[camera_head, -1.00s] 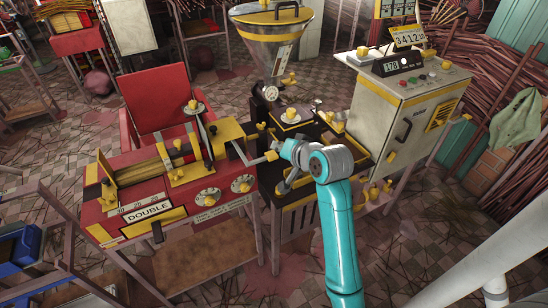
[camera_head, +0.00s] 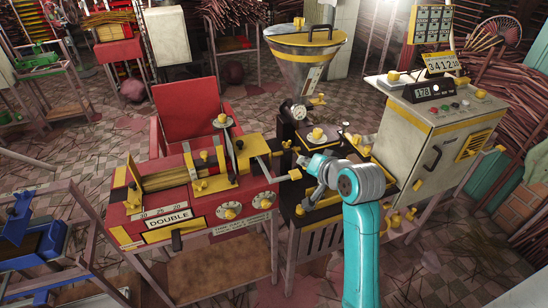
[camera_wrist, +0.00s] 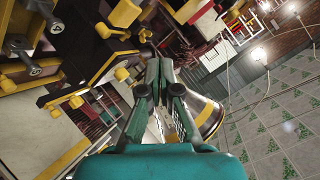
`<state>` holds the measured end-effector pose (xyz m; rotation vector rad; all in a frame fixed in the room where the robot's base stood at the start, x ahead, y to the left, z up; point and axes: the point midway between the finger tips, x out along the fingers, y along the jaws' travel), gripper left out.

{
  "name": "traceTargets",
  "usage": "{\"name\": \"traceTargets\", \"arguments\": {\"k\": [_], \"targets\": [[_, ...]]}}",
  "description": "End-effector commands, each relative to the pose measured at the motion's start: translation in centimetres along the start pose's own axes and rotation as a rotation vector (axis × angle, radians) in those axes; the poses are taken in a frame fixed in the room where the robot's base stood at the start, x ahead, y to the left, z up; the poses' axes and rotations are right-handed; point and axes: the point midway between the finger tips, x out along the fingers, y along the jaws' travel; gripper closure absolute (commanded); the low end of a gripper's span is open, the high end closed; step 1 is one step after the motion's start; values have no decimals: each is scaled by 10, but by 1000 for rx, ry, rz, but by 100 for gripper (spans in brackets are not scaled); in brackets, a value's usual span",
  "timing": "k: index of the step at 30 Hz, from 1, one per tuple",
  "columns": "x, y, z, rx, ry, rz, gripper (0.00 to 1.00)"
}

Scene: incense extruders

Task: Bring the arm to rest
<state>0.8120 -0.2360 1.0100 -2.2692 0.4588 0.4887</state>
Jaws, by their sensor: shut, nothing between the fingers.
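My gripper (camera_wrist: 158,62) points away from the camera in the wrist view, its two dark green fingers together at the tips with nothing between them. In the head view my teal arm reaches up from the bottom edge, bends at a grey joint, and ends beside the yellow-ended handle (camera_head: 294,174) of the red machine (camera_head: 205,210). The fingertips are hard to make out there. I cannot tell whether they touch anything.
A dark extruder bench with a steel hopper (camera_head: 303,66) stands just behind my arm's end. A grey control cabinet (camera_head: 430,135) is close on the right. A blue-topped stand (camera_head: 40,238) is at lower left. Tiled floor (camera_head: 420,270) shows at lower right.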

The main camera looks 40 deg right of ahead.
Motion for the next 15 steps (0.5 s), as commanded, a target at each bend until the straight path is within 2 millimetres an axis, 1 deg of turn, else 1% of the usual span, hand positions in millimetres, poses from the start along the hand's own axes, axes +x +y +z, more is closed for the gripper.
{"name": "traceTargets", "arguments": {"k": [5,8,11,14,15], "targets": [[0,0,0,0,0,0,100],[1,1,4,-2,-1,-1,100],[2,5,20,-12,-2,-4,100],[4,11,49,-33,0,-11,100],[3,14,62,-45,3,-15,100]]}}
